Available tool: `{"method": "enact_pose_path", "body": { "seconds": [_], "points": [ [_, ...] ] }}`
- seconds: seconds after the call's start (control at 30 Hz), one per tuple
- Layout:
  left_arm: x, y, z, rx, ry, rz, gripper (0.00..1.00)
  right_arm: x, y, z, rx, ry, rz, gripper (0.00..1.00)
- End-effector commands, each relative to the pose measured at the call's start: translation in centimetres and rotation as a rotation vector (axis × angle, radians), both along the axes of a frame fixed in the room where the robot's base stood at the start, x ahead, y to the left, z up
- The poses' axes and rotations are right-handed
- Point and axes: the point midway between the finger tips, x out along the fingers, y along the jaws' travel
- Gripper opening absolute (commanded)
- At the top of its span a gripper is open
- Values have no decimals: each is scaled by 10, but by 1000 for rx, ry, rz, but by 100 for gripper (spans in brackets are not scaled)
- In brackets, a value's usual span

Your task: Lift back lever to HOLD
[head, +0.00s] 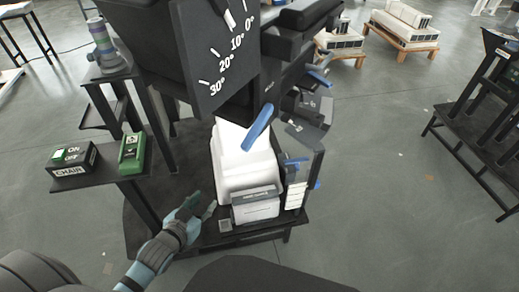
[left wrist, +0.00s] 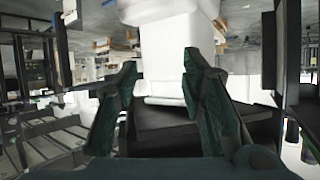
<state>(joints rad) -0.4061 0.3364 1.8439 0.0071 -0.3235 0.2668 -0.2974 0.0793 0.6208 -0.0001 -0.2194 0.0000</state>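A blue lever (head: 258,128) slants up to the right in front of a white chair-like body (head: 240,160), below a black dial plate marked 0° to 30° (head: 215,60). Smaller blue levers show at the right side (head: 296,162) and higher up (head: 319,78). I cannot tell which is the back lever, and no HOLD mark is readable. My left gripper (head: 203,207) is at the lower left of the white body, apart from the levers. In the left wrist view its fingers (left wrist: 159,70) are spread and empty, with white surfaces beyond. My right gripper is not in view.
A black side shelf (head: 100,177) holds a box marked ON and CHAIR (head: 73,160) and a green device (head: 132,152). A grey label block (head: 255,204) is at the white body's front. A black rack (head: 480,130) stands far right; open floor lies between.

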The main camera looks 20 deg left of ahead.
Motion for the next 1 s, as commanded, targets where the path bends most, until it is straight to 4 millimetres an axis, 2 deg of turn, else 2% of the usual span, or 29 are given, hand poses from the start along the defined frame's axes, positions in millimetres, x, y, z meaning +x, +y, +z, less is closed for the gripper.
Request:
{"method": "enact_pose_path", "body": {
  "seconds": [0.03, 0.1, 0.2, 0.27, 0.37, 0.43, 0.8, 1.0],
  "points": [
    [13, -18, 36, -20, -126, -52, 37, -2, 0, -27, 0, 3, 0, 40],
    [16, -45, 101, -58, -275, -123, 37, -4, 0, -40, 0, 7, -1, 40],
    [6, -71, 160, -99, -401, -195, 37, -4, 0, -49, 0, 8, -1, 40],
    [4, -79, 177, -113, -435, -213, 37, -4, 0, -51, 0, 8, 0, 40],
    [13, -82, 185, -118, -453, -214, 37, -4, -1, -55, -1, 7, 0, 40],
    [27, -86, 185, -121, -454, -216, 37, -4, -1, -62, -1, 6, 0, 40],
    [115, -106, 186, -118, -449, -218, 37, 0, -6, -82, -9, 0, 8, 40],
    [138, -111, 187, -116, -447, -217, 37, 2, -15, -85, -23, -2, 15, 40]
  ]
}}
